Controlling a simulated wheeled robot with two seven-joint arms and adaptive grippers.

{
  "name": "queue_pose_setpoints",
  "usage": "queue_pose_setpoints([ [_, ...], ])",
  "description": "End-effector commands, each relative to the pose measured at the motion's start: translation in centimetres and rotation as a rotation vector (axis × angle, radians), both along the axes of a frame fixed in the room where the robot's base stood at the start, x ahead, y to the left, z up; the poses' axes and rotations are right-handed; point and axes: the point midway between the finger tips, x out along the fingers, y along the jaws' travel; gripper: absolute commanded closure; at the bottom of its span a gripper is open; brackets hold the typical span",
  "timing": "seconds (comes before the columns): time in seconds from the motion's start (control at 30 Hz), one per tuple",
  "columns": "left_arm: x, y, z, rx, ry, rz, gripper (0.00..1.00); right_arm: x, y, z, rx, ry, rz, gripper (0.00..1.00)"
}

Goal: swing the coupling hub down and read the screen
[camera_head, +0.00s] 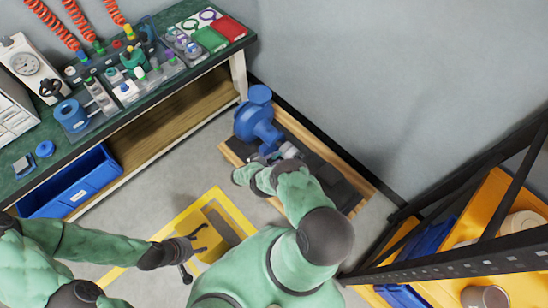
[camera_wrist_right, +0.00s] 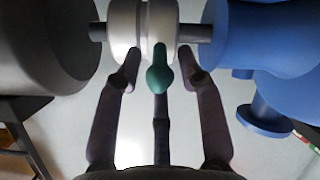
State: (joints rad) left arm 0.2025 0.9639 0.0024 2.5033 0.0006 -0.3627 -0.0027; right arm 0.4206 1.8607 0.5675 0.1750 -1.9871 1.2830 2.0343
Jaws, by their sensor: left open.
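The coupling hub (camera_wrist_right: 124,30) is a pale grey, rounded piece on a dark shaft, between a dark motor-like body (camera_wrist_right: 40,45) and the blue pump (camera_wrist_right: 270,40). A green knob (camera_wrist_right: 159,77) stands in front of it. My right gripper (camera_wrist_right: 161,63) has a dark finger on each side of the knob and one in line with it; whether they press on it is unclear. In the head view the blue pump (camera_head: 257,118) stands by the wall, my right arm partly covering the coupling. My left gripper (camera_head: 205,238) is open and empty over the floor. No readable screen shows.
The green-topped workbench (camera_head: 120,118) at upper left carries tools, a gauge unit (camera_head: 25,63) and a small device with a grey face (camera_head: 23,166). A blue bin (camera_head: 75,187) sits below it. A yellow-shelved rack (camera_head: 490,215) stands at right.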

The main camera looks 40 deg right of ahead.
Motion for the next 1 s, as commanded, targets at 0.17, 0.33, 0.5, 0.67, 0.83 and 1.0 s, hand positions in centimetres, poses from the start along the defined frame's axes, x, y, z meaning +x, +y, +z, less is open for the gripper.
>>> queue_pose_setpoints([
  [0.17,0.0,0.0,0.0,0.000,0.000,0.000,0.53,0.0,2.3,1.0,0.000,0.000,0.004,0.61],
  [0.33,0.0,0.0,0.0,0.000,0.000,0.000,0.53,-0.3,5.6,2.4,-0.001,0.000,0.005,0.61],
  [0.5,0.0,0.0,0.0,0.000,0.000,0.000,0.53,-0.6,8.3,3.5,0.000,0.000,0.004,0.61],
  [0.67,0.0,0.0,0.0,0.000,0.000,0.000,0.53,-0.8,10.0,4.2,0.000,-0.001,0.003,0.61],
  [0.83,0.0,0.0,0.0,0.000,0.000,0.000,0.53,-1.0,10.6,4.4,-0.001,0.000,-0.001,0.61],
  [1.0,0.0,0.0,0.0,0.000,0.000,0.000,0.53,-1.0,10.6,4.4,-0.001,0.000,-0.001,0.61],
])
